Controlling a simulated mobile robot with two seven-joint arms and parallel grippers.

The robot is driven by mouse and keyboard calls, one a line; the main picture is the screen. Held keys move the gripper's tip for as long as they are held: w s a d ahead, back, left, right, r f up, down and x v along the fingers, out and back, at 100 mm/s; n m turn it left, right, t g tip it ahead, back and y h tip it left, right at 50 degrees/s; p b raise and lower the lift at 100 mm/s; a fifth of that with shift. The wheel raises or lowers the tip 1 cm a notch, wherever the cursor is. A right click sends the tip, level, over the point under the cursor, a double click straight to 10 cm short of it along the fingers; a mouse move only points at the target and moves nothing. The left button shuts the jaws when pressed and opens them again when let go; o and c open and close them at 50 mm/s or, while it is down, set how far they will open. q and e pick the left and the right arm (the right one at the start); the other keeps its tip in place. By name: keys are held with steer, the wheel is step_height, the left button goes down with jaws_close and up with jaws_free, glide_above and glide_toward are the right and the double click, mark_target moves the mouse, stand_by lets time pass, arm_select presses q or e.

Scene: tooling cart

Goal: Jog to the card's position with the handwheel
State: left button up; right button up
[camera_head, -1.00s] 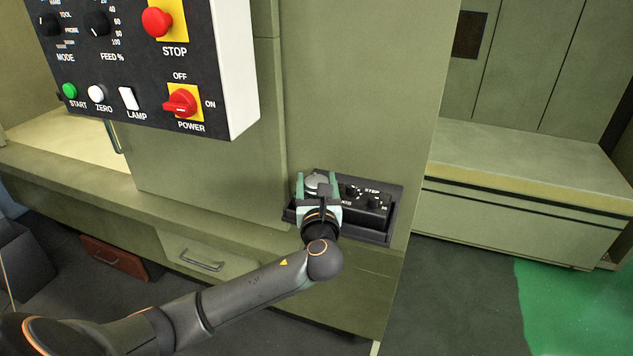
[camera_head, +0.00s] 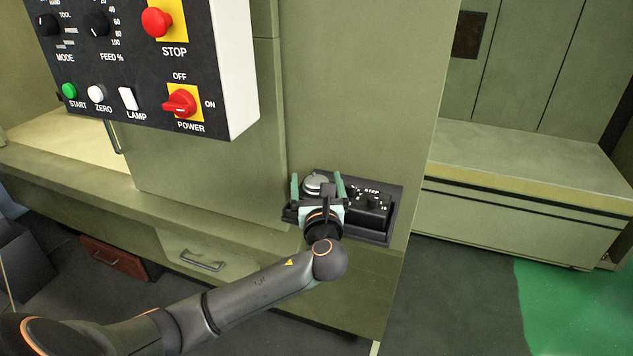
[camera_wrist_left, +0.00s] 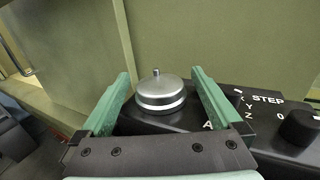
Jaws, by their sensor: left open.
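The handwheel (camera_head: 316,184) is a silver round knob with a small upright peg, on a black pendant box (camera_head: 372,205) set in a dark tray. In the left wrist view the handwheel (camera_wrist_left: 161,94) sits between the two green fingers, with a gap on each side. My left gripper (camera_head: 317,184) is open around it and does not hold it. Beside it the box carries an axis selector marked X, Y, Z, largely hidden by a finger, and a STEP knob (camera_wrist_left: 299,127). No card shows in these views. My right gripper is not in view.
A control panel (camera_head: 150,60) with a red STOP button, a red POWER switch and several small buttons hangs at upper left. A green machine wall (camera_head: 355,90) rises behind the tray. A bench (camera_head: 520,165) stands at right.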

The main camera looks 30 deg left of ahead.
arm_select(q)
steer(key=b+v, duration=0.1)
steer(key=v, duration=1.1)
steer(key=shift+s+d, duration=0.15)
steer(key=shift+d, duration=0.05)
steer(key=s+d+f+n+g+h, duration=0.1)
steer(key=s+f+n+g+h, duration=0.25)
steer(key=f+n, duration=0.3)
steer(key=s+f+n+g+h, duration=0.2)
steer(key=s+f+n, duration=0.25)
steer(key=f, duration=0.35)
steer(key=s+d+f+n+g+h, duration=0.2)
steer(key=s+f+n+g+h, duration=0.15)
steer(key=s+n, duration=0.4)
steer(key=s+d+f+n+g+h, duration=0.2)
steer(key=s+f+n, duration=0.2)
steer(key=s+n, duration=0.35)
steer(key=w+d+f+t+h, duration=0.1)
steer(key=w+d+f+t, duration=0.1)
steer(key=f, duration=0.3)
steer(key=w+d+f+t+h, duration=0.1)
steer(key=w+d+f+t, duration=0.2)
steer(key=f, duration=0.3)
steer(key=shift+w+f+t, duration=0.15)
steer(key=shift+w+t, duration=0.1)
steer(key=shift+t, duration=0.25)
